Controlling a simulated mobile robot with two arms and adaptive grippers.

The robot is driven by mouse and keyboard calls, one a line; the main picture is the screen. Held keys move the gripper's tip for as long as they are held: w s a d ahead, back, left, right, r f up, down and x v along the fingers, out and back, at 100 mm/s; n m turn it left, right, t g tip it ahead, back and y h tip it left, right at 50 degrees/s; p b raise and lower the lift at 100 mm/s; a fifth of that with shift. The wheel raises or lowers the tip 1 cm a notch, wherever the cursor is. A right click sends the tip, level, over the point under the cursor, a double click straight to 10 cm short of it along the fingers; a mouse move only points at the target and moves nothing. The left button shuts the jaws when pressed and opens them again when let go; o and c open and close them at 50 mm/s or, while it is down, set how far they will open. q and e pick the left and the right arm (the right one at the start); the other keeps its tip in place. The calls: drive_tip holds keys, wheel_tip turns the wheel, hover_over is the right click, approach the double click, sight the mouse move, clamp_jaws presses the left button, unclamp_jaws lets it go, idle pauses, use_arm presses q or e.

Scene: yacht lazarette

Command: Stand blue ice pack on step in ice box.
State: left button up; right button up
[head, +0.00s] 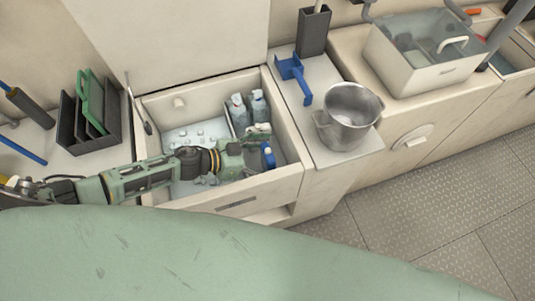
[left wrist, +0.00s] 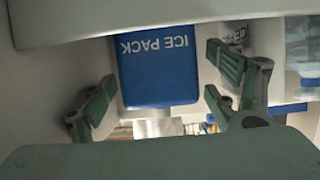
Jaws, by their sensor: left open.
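The blue ice pack (head: 268,157) stands upright inside the open ice box (head: 285,180), near its right end. My left gripper (head: 255,147) reaches into the box from the left, close to the pack. In the left wrist view the blue pack (left wrist: 158,80) shows its lettering upside down, between the two spread fingers of my left gripper (left wrist: 160,92). A gap shows on each side, so the fingers are open and not closed on it. The step is hard to make out, and what the pack's lower end rests on is hidden. My right gripper is out of view.
Grey bottles (head: 248,108) stand in the back of the ice box, with ice cubes (head: 195,135) to the left. A white pack (left wrist: 236,38) with similar lettering is right of the blue one.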

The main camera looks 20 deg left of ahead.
use_arm(q)
drive_tip(key=shift+r, duration=0.15)
drive_tip(key=v, duration=1.2)
